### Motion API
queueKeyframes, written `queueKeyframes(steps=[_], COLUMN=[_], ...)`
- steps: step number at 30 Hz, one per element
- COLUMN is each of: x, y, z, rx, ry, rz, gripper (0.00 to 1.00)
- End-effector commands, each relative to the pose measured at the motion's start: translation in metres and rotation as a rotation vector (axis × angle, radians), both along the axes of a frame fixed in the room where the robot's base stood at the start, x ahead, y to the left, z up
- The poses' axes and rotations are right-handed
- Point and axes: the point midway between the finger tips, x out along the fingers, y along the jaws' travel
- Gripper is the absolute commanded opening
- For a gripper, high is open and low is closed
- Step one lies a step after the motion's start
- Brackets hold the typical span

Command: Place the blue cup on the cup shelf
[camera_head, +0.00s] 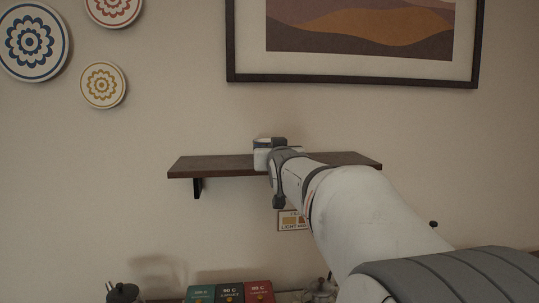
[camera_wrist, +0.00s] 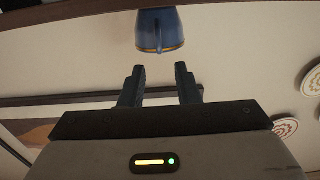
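The blue cup (camera_wrist: 160,30) is at the top middle of the wrist view, which is turned upside down. It looks upright against the brown shelf edge (camera_wrist: 70,9); contact with the shelf top is hard to make out. My gripper (camera_wrist: 158,70) is open, its two dark fingers apart. The cup lies just beyond the fingertips, not between them. In the head view the dark wooden cup shelf (camera_head: 215,166) is on the wall, with my gripper (camera_head: 264,146) over its middle. My arm and gripper largely hide the cup there.
A framed picture (camera_head: 350,82) hangs above the shelf, and patterned plates (camera_head: 103,85) hang at left. A small sign (camera_head: 290,221) is below the shelf. The shelf's left part is clear.

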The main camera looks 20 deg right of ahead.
Motion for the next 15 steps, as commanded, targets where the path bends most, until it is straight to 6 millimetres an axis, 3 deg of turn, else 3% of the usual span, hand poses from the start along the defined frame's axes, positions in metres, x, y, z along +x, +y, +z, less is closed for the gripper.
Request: queueKeyframes(steps=[6, 15], x=[-0.041, -0.067], y=[0.011, 0.020], z=[-0.002, -0.007], rx=[-0.002, 0.005], ry=[-0.003, 0.020], rz=[-0.001, 0.001], gripper=[0.29, 0.29])
